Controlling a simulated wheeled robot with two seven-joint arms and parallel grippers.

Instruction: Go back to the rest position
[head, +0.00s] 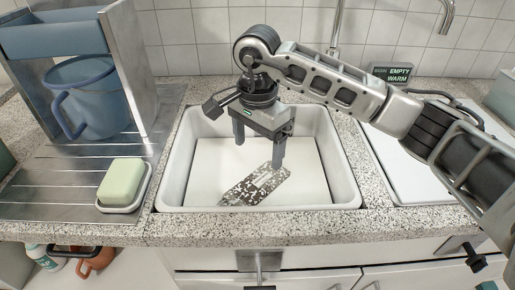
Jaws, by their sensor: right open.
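My right gripper (259,152) points down over the white sink basin (172,185). Its two fingers are apart, with nothing visible between them. A flat, dark, mottled piece (250,190) lies at a slant on the basin floor, below and close to the fingertips. I cannot tell whether a finger touches it. My right arm reaches in from the right side of the head view, over the right rim of the sink. My left gripper is not in view.
On the left are a blue pitcher (92,104) under a metal rack, and a green soap bar (121,181) in a white dish (145,190). A speckled counter (280,224) edges the sink.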

